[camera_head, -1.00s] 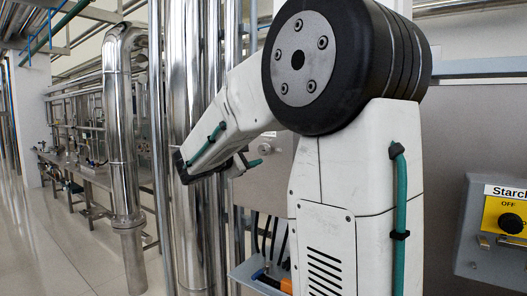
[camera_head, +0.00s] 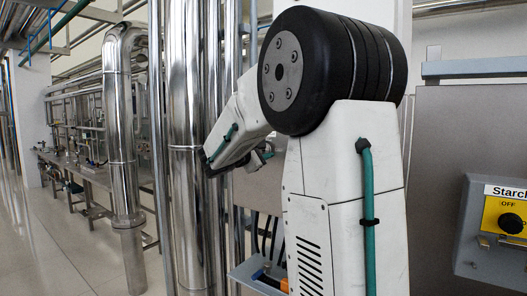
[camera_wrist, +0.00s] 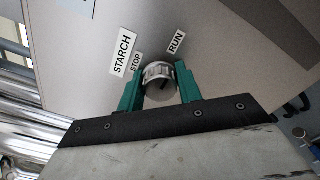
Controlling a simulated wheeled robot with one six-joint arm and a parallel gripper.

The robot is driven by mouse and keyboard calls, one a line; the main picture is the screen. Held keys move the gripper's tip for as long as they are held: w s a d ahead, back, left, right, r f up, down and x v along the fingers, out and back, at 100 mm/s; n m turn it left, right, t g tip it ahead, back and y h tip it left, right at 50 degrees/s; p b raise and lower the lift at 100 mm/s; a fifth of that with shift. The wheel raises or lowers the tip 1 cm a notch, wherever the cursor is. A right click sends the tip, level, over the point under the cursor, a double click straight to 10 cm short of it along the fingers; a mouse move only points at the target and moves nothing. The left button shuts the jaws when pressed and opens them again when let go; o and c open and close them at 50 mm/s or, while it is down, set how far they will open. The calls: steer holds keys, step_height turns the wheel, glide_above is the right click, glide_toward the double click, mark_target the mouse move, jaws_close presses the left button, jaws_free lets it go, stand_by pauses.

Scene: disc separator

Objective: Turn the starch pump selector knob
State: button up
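The selector knob (camera_wrist: 160,80) is a silver-white round knob with a dark mark. It sits on a grey panel between the labels STOP (camera_wrist: 136,62) and RUN (camera_wrist: 176,42), near a STARCH label (camera_wrist: 123,54). In the wrist view, the green fingers of my gripper (camera_wrist: 160,86) stand one on each side of the knob, close against it. My gripper appears shut on it, though the contact is partly hidden. In the head view, my arm reaches toward a grey cabinet, and the knob is hidden there.
A grey box (camera_head: 475,235) labelled Starch, with a yellow OFF plate and a black knob (camera_head: 510,223), is at the right edge. Tall steel pipes (camera_head: 187,150) stand left of my arm. A tray (camera_head: 250,271) with cables sits low behind my arm. The floor at left is clear.

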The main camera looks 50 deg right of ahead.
steer(key=shift+n, duration=0.4)
steer(key=n, duration=0.3)
steer(key=shift+n, duration=0.4)
steer(key=n, duration=0.4)
steer(key=shift+n, duration=0.3)
steer(key=n, duration=0.4)
steer(key=shift+w, duration=0.1)
steer(key=n, duration=0.4)
steer(key=shift+n, duration=0.3)
steer(key=o, duration=1)
steer(key=shift+a, duration=0.1)
